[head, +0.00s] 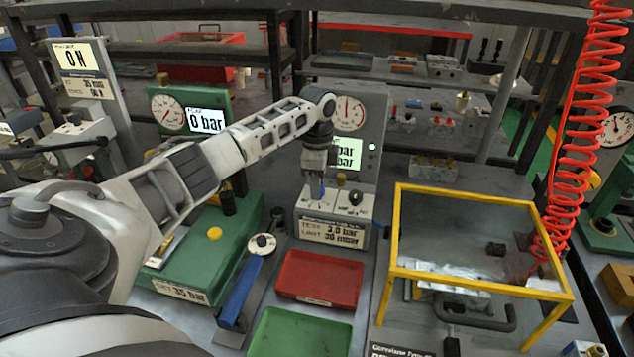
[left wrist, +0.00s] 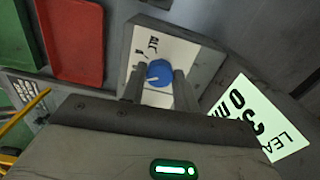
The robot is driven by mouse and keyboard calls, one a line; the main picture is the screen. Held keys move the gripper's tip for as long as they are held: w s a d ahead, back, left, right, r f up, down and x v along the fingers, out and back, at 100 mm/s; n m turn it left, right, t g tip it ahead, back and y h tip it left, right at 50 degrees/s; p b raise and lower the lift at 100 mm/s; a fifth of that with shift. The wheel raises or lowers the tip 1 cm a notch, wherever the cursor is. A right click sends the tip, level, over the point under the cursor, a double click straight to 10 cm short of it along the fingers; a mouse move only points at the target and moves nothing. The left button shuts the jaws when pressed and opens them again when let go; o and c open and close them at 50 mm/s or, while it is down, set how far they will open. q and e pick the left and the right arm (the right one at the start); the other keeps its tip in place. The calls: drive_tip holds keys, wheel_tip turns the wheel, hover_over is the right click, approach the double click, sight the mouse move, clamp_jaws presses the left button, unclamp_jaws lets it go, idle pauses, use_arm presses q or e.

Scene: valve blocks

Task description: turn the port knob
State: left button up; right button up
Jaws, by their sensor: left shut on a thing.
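The port knob is a blue knob (left wrist: 159,73) with a pale pointer line, on the sloped top of a small grey box (head: 330,229). In the head view the blue knob (head: 317,188) shows just under my left gripper (head: 316,177), which points down from above. In the left wrist view the two fingers of my left gripper (left wrist: 160,84) stand on either side of the blue knob and are shut on it. A black knob (head: 355,197) stands to its right on the same box. My right gripper is not in view.
A grey panel (head: 374,125) with a gauge and green display stands behind the box. A red tray (head: 320,280) and a green tray (head: 300,335) lie in front. A yellow-framed guard (head: 398,228) stands at right, with a red coiled hose (head: 577,130) beyond.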

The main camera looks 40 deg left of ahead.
use_arm(q)
drive_tip(key=n, duration=0.6)
idle(0.7)
drive_tip(key=o, duration=1)
wheel_tip(320, 180, up, 16)
drive_tip(key=shift+f, duration=0.15)
wheel_tip(320, 180, down, 16)
drive_tip(key=shift+r, duration=0.1)
idle(0.7)
drive_tip(key=shift+r, duration=0.15)
